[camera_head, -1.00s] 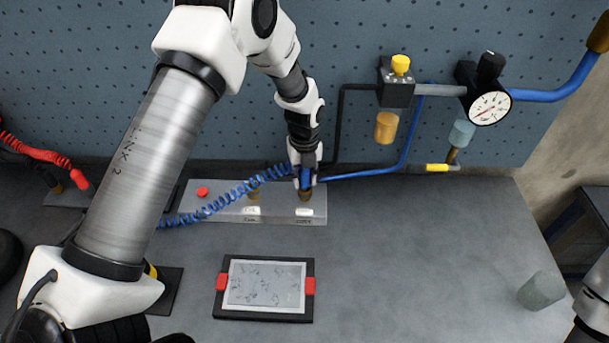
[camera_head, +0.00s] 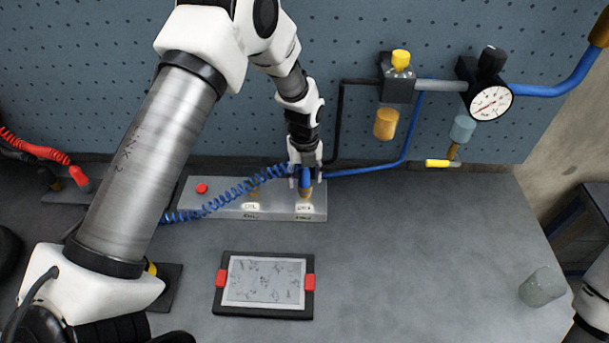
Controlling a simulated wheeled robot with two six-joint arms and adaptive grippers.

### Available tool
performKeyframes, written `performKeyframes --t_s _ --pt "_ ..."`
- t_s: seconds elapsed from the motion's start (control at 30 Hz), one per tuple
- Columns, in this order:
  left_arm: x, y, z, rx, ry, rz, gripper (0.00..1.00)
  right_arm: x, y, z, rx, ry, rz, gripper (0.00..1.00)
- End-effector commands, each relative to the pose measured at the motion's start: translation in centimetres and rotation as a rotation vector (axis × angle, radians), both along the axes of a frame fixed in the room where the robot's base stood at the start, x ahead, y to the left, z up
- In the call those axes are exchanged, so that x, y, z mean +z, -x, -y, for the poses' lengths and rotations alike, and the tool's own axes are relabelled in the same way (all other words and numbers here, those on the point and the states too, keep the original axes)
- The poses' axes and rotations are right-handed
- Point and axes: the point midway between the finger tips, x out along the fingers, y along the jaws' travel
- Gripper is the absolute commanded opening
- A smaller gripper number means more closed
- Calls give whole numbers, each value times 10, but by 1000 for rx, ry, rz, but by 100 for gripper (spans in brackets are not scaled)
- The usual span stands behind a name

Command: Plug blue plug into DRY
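The blue plug (camera_head: 305,177) stands upright at the right-hand brass port (camera_head: 305,193) of the grey block (camera_head: 228,209). Its lower end meets the port; the exact seating is too small to see. A small white label lies in front of this port, its lettering too blurred to read surely. My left gripper (camera_head: 306,182) points down with its fingers on both sides of the plug, apart from it and open. A coiled blue hose (camera_head: 225,200) runs left from near the plug. My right gripper is out of view; only part of my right arm shows at the lower right.
A second brass port (camera_head: 255,193) with a label stands left on the block, near a red button (camera_head: 202,188). A tablet (camera_head: 264,283) lies in front. A gauge (camera_head: 490,103) and hoses hang behind.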

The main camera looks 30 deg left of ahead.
Motion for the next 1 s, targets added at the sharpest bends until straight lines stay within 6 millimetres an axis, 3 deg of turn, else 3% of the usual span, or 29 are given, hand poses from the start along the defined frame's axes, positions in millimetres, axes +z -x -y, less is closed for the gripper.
performKeyframes --t_s 0.17,0.5,0.63,1.0 --pt "9 0 0 0 0 1 61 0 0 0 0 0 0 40" --pt "89 0 0 0 -1 4 61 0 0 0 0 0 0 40" --pt "112 0 0 0 -1 4 61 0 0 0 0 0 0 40" --pt "120 1 0 0 0 0 61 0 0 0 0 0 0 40"
